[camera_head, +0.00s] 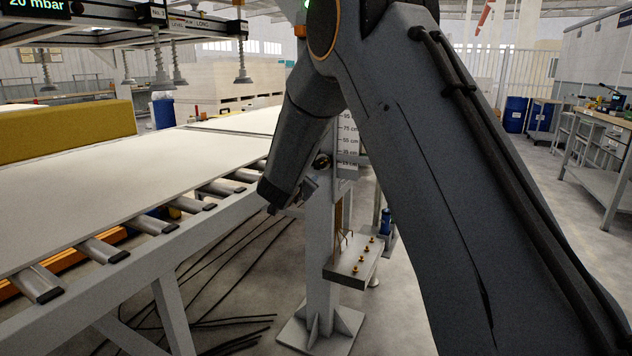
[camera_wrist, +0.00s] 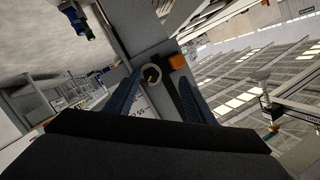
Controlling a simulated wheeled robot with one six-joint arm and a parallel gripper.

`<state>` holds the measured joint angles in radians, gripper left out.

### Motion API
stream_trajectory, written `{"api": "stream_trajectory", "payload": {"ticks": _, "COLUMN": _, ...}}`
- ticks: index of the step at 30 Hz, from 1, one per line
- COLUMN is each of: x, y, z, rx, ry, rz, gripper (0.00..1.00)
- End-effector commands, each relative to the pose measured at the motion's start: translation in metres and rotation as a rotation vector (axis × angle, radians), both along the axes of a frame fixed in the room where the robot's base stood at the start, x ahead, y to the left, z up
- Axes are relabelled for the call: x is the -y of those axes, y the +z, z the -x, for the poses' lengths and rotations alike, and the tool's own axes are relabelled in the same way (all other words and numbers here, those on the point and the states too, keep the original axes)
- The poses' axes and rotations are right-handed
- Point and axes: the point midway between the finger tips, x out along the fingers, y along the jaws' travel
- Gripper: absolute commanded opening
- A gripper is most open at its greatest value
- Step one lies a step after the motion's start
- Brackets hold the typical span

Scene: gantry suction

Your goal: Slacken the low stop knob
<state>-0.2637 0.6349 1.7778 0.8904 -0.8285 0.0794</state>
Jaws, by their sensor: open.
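A dark round knob (camera_head: 322,161) with a small yellowish mark sits on the grey post, just above my gripper in the head view. In the wrist view a round knob with a pale rim and dark, yellow-marked centre (camera_wrist: 152,75) shows between my finger tips. I cannot tell from any label whether it is the low stop knob. My gripper (camera_head: 292,197) is open and points toward the post; in the wrist view its two blue-grey fingers (camera_wrist: 160,82) stand apart with nothing held. Whether a finger touches the knob cannot be told. An orange part (camera_wrist: 177,62) lies beside the knob.
The grey post (camera_head: 320,250) carries a centimetre scale (camera_head: 347,140) and a small shelf (camera_head: 352,268) with tools and brass-coloured pegs. A roller table (camera_head: 140,228) with white sheets runs close on the left. Suction cups (camera_head: 242,70) hang above it. Cables lie on the floor.

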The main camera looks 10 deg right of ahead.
Motion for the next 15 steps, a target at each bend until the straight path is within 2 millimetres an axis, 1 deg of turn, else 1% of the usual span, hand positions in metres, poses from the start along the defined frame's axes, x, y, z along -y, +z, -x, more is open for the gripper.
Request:
{"api": "stream_trajectory", "payload": {"ticks": 1, "x": -0.001, "y": -0.011, "z": -0.012, "rx": 0.055, "ry": -0.059, "rz": -0.006, "gripper": 0.49}}
{"api": "stream_trajectory", "payload": {"ticks": 3, "x": 0.003, "y": -0.011, "z": -0.019, "rx": 0.126, "ry": -0.140, "rz": -0.013, "gripper": 0.49}}
{"api": "stream_trajectory", "payload": {"ticks": 6, "x": 0.007, "y": -0.013, "z": -0.022, "rx": 0.193, "ry": -0.224, "rz": -0.019, "gripper": 0.49}}
{"api": "stream_trajectory", "payload": {"ticks": 11, "x": 0.012, "y": -0.013, "z": -0.024, "rx": 0.234, "ry": -0.279, "rz": -0.020, "gripper": 0.49}}
{"api": "stream_trajectory", "payload": {"ticks": 15, "x": 0.024, "y": -0.011, "z": -0.037, "rx": 0.237, "ry": -0.285, "rz": -0.020, "gripper": 0.49}}
